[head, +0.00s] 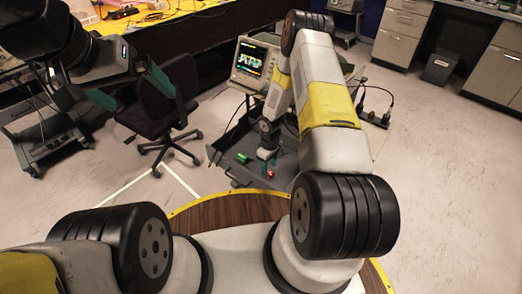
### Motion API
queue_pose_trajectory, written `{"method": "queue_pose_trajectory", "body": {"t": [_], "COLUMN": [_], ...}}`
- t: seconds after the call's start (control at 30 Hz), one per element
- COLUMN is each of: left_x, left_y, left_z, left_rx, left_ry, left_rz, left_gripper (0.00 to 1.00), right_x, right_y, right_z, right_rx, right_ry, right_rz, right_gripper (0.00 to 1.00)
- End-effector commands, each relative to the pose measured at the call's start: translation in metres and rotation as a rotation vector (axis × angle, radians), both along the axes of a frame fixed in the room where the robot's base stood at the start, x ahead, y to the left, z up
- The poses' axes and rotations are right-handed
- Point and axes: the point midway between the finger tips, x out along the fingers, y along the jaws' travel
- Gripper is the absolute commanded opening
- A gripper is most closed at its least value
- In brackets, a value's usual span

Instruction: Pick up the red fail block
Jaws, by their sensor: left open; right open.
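The small red block (271,174) lies low in a dark open tray (225,139) in the middle of the head view. My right gripper (268,160) points down right above the red block, its fingers close to it. It is open, and whether the fingers touch the block is too small to tell. My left gripper (130,89) is raised at the upper left, open and empty, far from the block.
A green block (242,158) lies in the tray left of my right gripper. An instrument with a lit screen (252,62) stands behind the tray. A black office chair (160,105) stands to the left.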

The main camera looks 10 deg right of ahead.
Motion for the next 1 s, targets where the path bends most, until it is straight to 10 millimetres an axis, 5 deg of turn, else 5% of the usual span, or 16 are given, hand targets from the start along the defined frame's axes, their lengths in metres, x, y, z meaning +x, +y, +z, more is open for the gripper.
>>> {"method": "queue_pose_trajectory", "body": {"t": [0.2, 0.5, 0.73, 1.0], "left_x": [0.000, 0.000, 0.000, 0.000], "left_y": [0.000, 0.000, 0.000, 0.000], "left_z": [0.000, 0.000, 0.000, 0.000], "left_rx": [0.000, 0.000, 0.000, 0.000], "left_ry": [0.000, 0.000, 0.000, 0.000], "left_rz": [0.000, 0.000, 0.000, 0.000], "left_gripper": [1.00, 1.00, 1.00, 1.00], "right_x": [0.002, 0.002, 0.002, 0.002], "right_y": [-0.001, -0.001, -0.001, -0.001], "right_z": [-0.031, -0.035, -0.035, -0.034], "right_rx": [0.000, 0.000, 0.000, 0.000], "right_ry": [0.001, 0.000, 0.000, 0.000], "right_rz": [0.000, 0.000, 0.000, 0.000], "right_gripper": [0.47, 0.47, 0.02, 0.00]}}
